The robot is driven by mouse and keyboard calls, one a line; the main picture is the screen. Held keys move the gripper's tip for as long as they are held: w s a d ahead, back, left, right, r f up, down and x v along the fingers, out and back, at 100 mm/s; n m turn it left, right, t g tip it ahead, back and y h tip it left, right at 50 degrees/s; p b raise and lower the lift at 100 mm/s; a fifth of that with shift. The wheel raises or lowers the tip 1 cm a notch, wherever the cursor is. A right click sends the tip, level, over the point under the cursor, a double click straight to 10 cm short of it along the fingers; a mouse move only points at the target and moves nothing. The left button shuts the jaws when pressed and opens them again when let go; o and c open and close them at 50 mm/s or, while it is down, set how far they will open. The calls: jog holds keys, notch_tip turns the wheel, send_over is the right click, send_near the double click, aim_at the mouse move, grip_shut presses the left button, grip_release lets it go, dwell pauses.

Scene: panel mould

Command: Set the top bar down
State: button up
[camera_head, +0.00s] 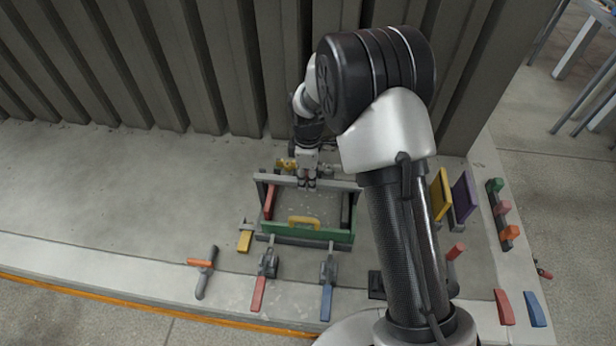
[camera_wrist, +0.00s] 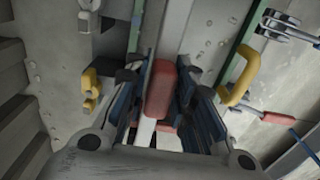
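The top bar (camera_head: 335,185) is a long light grey bar. It lies crosswise over the back part of the mould frame in the head view. My gripper (camera_head: 308,185) points down at its middle. In the wrist view my gripper (camera_wrist: 160,100) has its fingers closed on both sides of the bar's red grip block (camera_wrist: 160,85); the grey bar (camera_wrist: 165,48) runs on beyond it. The mould has a green front wall (camera_head: 290,233) with a yellow handle (camera_head: 304,219), and a red-gripped bar (camera_head: 269,203) at its left. I cannot tell whether the top bar touches the frame.
Toggle clamps with a red handle (camera_head: 258,294) and a blue handle (camera_head: 326,302) stand in front of the mould. An orange-and-grey tool (camera_head: 203,270) lies left. Yellow (camera_head: 440,194) and purple (camera_head: 465,197) panels stand right. A ribbed wall (camera_head: 150,60) rises behind. The left bench is clear.

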jog(key=shift+o, duration=1.4)
jog(key=shift+r, duration=0.15)
